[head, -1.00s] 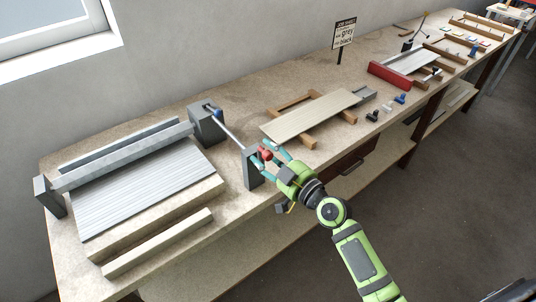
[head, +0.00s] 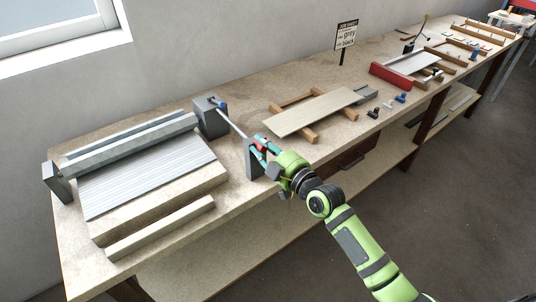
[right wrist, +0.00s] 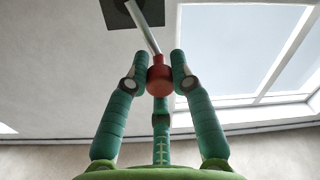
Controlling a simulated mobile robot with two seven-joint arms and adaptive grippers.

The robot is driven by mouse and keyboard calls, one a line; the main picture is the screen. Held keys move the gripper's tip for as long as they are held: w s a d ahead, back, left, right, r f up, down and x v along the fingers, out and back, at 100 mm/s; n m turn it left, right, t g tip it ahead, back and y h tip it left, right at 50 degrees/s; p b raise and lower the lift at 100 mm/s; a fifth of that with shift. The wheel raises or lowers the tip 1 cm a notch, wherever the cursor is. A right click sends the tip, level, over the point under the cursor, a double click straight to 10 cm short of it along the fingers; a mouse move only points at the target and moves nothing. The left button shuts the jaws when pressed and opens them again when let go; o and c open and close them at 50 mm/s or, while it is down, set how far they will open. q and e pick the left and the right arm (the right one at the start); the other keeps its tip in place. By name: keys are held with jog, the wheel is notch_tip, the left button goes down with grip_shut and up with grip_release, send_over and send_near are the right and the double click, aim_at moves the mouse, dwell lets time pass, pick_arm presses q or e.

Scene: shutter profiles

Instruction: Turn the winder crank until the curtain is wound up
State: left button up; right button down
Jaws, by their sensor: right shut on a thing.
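The grey slatted curtain (head: 150,178) lies flat on its board below a grey roller (head: 130,150) at the left of the bench, with much of it still spread out. A grey winder housing (head: 211,120) stands at the roller's right end, with a blue part on it. A pale crank rod (head: 232,125) slants from there to a red knob (head: 263,147); rod and knob also show in the right wrist view (right wrist: 160,78). My right gripper (head: 262,146) is shut on the red knob, its teal fingers on both sides. My left gripper is out of view.
A dark grey post (head: 253,160) stands close to my right gripper. A pale board on wooden rails (head: 315,112), small black and blue pieces, a red block (head: 390,76) and a sign (head: 346,35) stand farther right. A wooden strip (head: 160,228) lies at the front.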

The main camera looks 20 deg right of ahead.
jog(key=shift+s+a+f+n, duration=0.2)
jog(key=shift+a+f+n, duration=0.25)
jog(key=shift+n, duration=0.55)
notch_tip(320, 180, down, 6)
jog(key=a+n+h+b, duration=0.1)
jog(key=a+n, duration=0.1)
jog(key=n, duration=1.1)
jog(key=shift+s+a+r+b, duration=0.15)
jog(key=shift+s+a+b, duration=0.1)
jog(key=shift+s+b, duration=0.2)
jog(key=c, duration=1)
grip_release()
jog(key=shift+w, duration=0.1)
jog(key=shift+c, duration=0.2)
